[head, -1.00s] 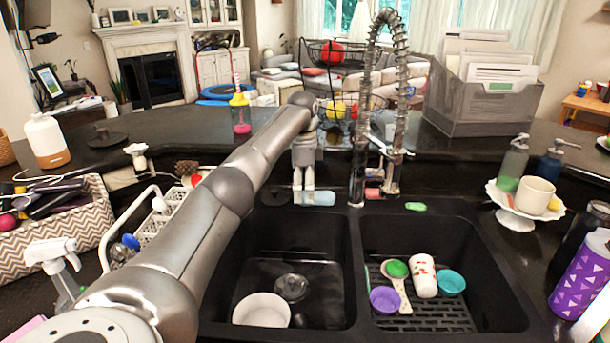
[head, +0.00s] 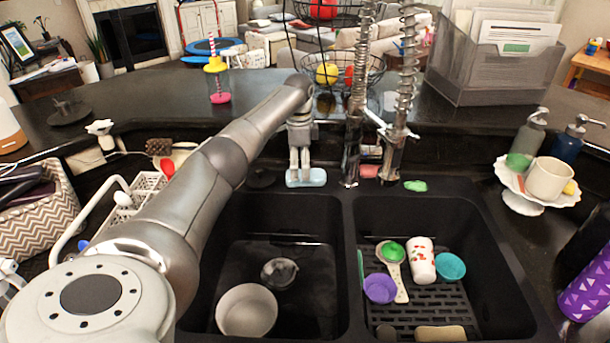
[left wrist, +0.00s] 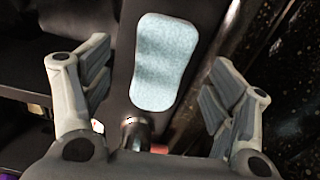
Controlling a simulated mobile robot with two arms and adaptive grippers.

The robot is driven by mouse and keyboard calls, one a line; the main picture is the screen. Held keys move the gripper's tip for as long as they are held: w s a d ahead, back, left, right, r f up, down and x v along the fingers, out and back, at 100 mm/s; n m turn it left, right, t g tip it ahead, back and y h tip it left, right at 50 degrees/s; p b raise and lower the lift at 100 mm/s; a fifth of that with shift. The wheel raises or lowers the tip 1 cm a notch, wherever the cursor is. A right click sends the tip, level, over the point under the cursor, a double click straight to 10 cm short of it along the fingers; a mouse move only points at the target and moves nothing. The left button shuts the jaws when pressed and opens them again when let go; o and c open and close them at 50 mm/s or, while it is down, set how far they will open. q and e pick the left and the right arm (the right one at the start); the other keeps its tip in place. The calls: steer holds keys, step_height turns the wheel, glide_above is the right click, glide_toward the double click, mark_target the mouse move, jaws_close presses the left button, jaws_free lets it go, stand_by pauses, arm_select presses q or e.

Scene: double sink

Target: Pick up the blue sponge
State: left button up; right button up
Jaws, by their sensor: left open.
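The light blue sponge (head: 306,178) lies on the ledge behind the double sink, left of the faucet base. In the left wrist view the sponge (left wrist: 161,62) shows whole, a rounded block lying lengthwise beyond and between my two fingers. My left gripper (head: 301,176) points down right at the sponge in the head view. In the left wrist view my left gripper (left wrist: 155,100) is open, one finger to each side of the sponge, with nothing held. I cannot tell whether the fingers touch it. My right gripper is not in view.
The coiled faucet (head: 352,150) stands close to the right of the sponge. A green scrubber (head: 415,186) lies further right. The left basin holds a white bowl (head: 247,311); the right basin holds a purple cup (head: 379,288), a white-red cup (head: 421,261) and other items.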

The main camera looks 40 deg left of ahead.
arm_select(q)
steer(key=shift+w+d+f, duration=0.15)
steer(key=shift+w+f, duration=0.05)
steer(key=shift+f, duration=0.1)
step_height(320, 180, down, 2)
steer(key=shift+f, duration=0.25)
steer(key=c, duration=0.4)
steer(key=shift+w, duration=0.1)
steer(key=c, duration=0.5)
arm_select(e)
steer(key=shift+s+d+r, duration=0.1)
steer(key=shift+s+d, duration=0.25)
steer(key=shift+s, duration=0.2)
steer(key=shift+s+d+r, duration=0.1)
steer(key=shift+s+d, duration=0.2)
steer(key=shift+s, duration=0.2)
